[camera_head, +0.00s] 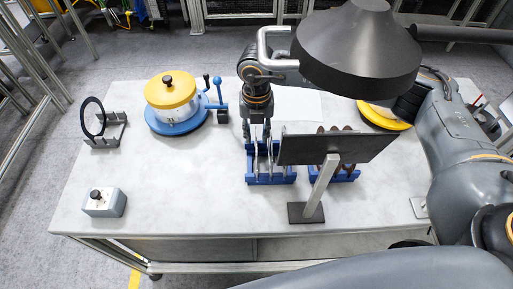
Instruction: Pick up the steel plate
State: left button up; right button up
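My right gripper (259,143) points down over a blue rack (270,181) near the middle of the table. Its two dark fingers are apart, with white tabletop showing between them. Thin steel plates (263,166) stand upright in this rack, right at the fingertips. I cannot tell whether a finger touches a plate. A second blue rack (345,177) with brown-red discs stands to the right, partly hidden by a dark panel. My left gripper is not in view.
A dark tilted panel on a stand (338,149) stands close to the right of the gripper, under a large dark cone (358,50). A yellow-and-blue round device (172,98), a ring on a holder (94,118) and a grey button box (104,202) stand at left.

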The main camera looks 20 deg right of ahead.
grip_shut()
dwell(0.3)
